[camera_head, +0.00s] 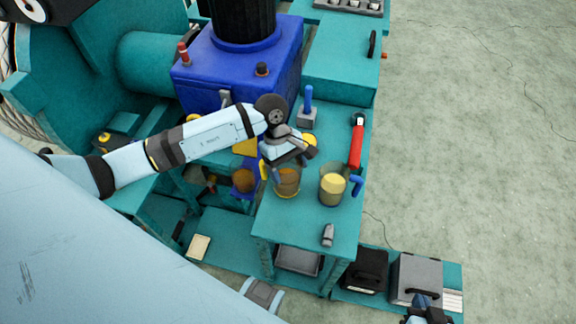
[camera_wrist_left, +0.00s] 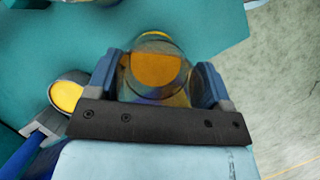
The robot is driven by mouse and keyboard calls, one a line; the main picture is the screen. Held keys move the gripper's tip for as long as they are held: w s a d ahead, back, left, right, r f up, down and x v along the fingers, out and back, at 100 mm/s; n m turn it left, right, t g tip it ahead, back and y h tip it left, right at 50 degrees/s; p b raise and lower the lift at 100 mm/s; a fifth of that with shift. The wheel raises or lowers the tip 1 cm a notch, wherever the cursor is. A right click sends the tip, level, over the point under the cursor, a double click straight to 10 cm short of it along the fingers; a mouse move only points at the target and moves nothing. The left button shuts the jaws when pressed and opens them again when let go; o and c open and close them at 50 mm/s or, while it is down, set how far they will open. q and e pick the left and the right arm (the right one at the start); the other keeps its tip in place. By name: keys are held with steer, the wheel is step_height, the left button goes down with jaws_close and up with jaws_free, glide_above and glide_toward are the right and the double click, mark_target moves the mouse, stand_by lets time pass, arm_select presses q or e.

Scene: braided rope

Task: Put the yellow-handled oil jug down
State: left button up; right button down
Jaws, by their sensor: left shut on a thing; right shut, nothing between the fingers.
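The yellow-handled oil jug (camera_head: 287,184) is a clear vessel with brown-orange contents, over the left part of the teal table (camera_head: 310,228). Its yellow handle shows on its left side. My left gripper (camera_head: 287,160) comes down on it from above and is shut on it. In the left wrist view the jug (camera_wrist_left: 157,72) sits between the two blue-grey fingers. I cannot tell whether its base touches the table. My right gripper (camera_head: 425,303) is at the bottom right edge, shut and empty, away from the table.
A blue-handled jug with yellow contents (camera_head: 333,187) stands close to the right. Behind are a red-handled tool (camera_head: 356,142) and a blue-handled grey block (camera_head: 307,112). A small grey object (camera_head: 328,235) lies in front. The table's front left is clear.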

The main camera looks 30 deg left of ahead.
arm_select(q)
steer(key=shift+f, duration=0.35)
steer(key=o, duration=1.3)
steer(key=shift+c, duration=0.2)
steer(key=shift+r, duration=0.15)
steer(key=shift+r, duration=1.45)
steer(key=shift+p, duration=0.3)
steer(key=shift+r+p, duration=0.7)
steer(key=shift+r, duration=1.3)
